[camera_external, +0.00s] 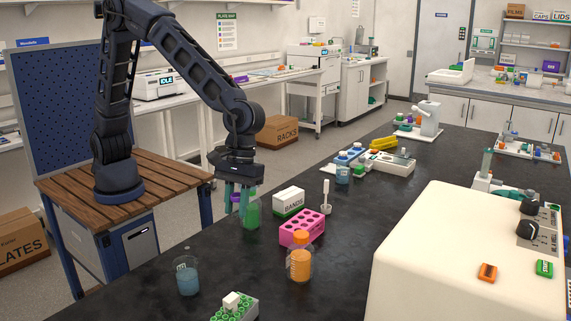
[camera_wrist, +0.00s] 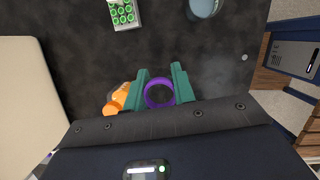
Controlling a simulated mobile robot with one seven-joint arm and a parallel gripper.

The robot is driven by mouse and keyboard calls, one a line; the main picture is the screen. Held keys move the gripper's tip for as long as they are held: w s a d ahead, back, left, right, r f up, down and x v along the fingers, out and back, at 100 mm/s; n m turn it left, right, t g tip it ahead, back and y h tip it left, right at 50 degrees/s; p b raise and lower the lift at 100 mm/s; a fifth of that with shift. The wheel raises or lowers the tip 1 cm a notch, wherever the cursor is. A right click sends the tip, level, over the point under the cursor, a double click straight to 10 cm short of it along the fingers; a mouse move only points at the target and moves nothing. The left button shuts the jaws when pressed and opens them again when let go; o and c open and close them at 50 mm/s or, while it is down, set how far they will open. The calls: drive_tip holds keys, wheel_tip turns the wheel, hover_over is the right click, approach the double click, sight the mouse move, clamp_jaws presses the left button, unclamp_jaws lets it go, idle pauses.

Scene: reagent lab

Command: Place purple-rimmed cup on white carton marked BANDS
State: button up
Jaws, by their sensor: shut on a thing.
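The purple-rimmed cup (camera_wrist: 147,92) shows in the wrist view as a purple ring between the two teal fingers of my gripper (camera_wrist: 160,84), which is shut on it. In the external view my gripper (camera_external: 237,207) points down near the left edge of the black bench. Only a bit of purple (camera_external: 235,199) shows between the fingers there, and the rest of the cup is hidden. The white carton marked BANDS (camera_external: 288,199), with a green lower band, stands on the bench to the right of my gripper. It cannot be made out in the wrist view.
A green-liquid bottle (camera_external: 252,213) stands close by my gripper, overlapping it. A pink rack (camera_external: 301,229) and an orange bottle (camera_external: 299,263) stand in front of the carton. A small white scoop-like item (camera_external: 326,202) is right of it.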

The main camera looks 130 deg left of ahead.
drive_tip(key=shift+a+r, duration=0.25)
drive_tip(key=shift+a, duration=0.1)
drive_tip(key=s+a+r+n, duration=0.1)
drive_tip(key=a+r, duration=0.1)
drive_tip(key=a, duration=0.7)
drive_tip(key=s+a+r+n, duration=0.1)
drive_tip(key=s+a, duration=0.1)
drive_tip(key=a, duration=0.7)
wheel_tip(320, 180, up, 4)
drive_tip(key=n+t, duration=0.1)
drive_tip(key=n, duration=0.2)
hover_over(289, 195)
drive_tip(key=a, duration=0.1)
drive_tip(key=f, duration=1.9)
drive_tip(key=shift+s+f, duration=0.4)
drive_tip(key=shift+f+y, duration=0.15)
drive_tip(key=shift+y, duration=0.15)
drive_tip(key=o, duration=1)
drive_tip(key=shift+c, duration=0.2)
